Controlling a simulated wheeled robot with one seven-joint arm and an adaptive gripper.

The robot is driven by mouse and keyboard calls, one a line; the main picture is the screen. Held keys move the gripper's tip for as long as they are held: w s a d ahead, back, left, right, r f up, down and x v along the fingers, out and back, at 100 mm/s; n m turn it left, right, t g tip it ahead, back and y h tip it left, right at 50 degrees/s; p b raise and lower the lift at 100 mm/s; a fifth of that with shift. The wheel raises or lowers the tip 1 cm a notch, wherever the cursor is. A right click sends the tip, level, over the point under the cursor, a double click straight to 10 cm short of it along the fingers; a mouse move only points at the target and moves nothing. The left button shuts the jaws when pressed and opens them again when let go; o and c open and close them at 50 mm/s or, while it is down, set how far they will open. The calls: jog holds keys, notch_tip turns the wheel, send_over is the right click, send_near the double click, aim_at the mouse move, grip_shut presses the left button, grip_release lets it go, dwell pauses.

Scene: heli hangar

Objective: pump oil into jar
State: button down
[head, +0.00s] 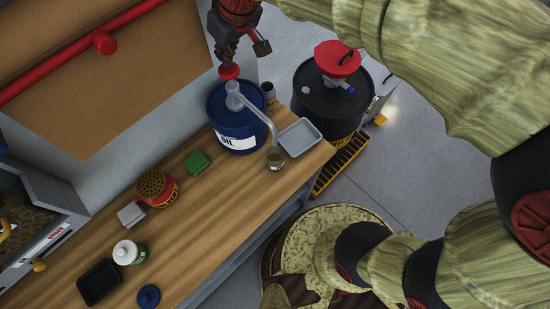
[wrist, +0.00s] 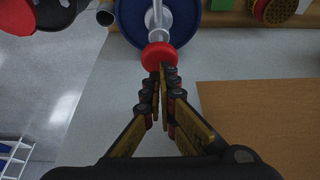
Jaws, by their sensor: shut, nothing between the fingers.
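A blue oil drum (head: 238,130) labelled OIL stands on the wooden bench, with a grey pump (head: 235,97) on its lid. The pump's spout slopes down to the right and ends over a small glass jar (head: 275,160), which shows some dark green content. The red pump knob (head: 229,72) tops the pump and also shows in the wrist view (wrist: 159,55). My gripper (head: 231,62) points down just above the knob. In the wrist view my gripper (wrist: 165,70) has its fingers shut together, their tips at the knob's edge. Contact is hard to tell.
A grey tray (head: 300,136) lies right of the drum. A black barrel (head: 325,100) with a red top stands on the floor beyond the bench. A dark cup (head: 268,92), a green block (head: 197,161) and a red-and-yellow canister (head: 157,188) are nearby.

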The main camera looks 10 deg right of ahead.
notch_tip(320, 180, up, 6)
jog(key=p, duration=0.4)
dwell(0.7)
jog(key=s+d+f+m+t+h+b, duration=0.1)
jog(key=s+d+f+m+b, duration=0.2)
jog(key=s+d, duration=0.6)
jog(key=s+d+f+m+t+h+b, duration=0.1)
jog(key=s+d+f+m+b, duration=0.2)
jog(key=s+d, duration=0.7)
jog(key=d+f+m, duration=0.1)
jog(key=d+f, duration=0.1)
jog(key=d, duration=0.2)
jog(key=shift+s+d+h, duration=0.3)
jog(key=shift+d+h, duration=0.05)
jog(key=shift+h, duration=0.05)
